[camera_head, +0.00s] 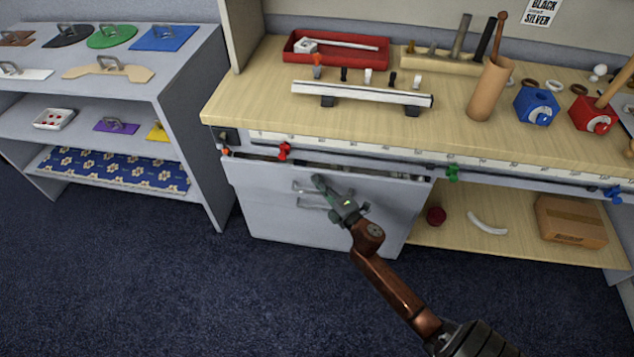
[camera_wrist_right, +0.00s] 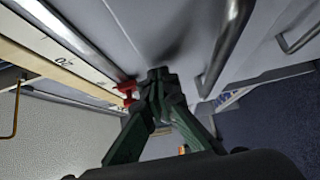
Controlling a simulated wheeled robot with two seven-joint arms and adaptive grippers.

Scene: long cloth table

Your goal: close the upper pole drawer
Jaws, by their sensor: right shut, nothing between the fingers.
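The grey drawer unit (camera_head: 262,212) sits under the left part of the wooden bench. A narrow dark gap shows along its top edge, so the upper drawer front stands slightly out from the bench. Two metal bar handles show on the front, one above the other; the upper handle (camera_head: 304,187) is close to my right gripper (camera_head: 319,181). My right gripper is shut and empty, its tips in front of the drawer face. In the wrist view the shut fingers (camera_wrist_right: 158,76) are near the grey front, beside a bar handle (camera_wrist_right: 217,58). Contact cannot be told. My left gripper is out of view.
A red clip (camera_head: 284,151) and a green clip (camera_head: 453,173) sit on the bench's front rail. The bench top holds a red tray (camera_head: 296,55) and tools. A shelf unit (camera_head: 185,75) stands left. A cardboard box (camera_head: 571,221) lies on the lower shelf. Dark carpet in front is clear.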

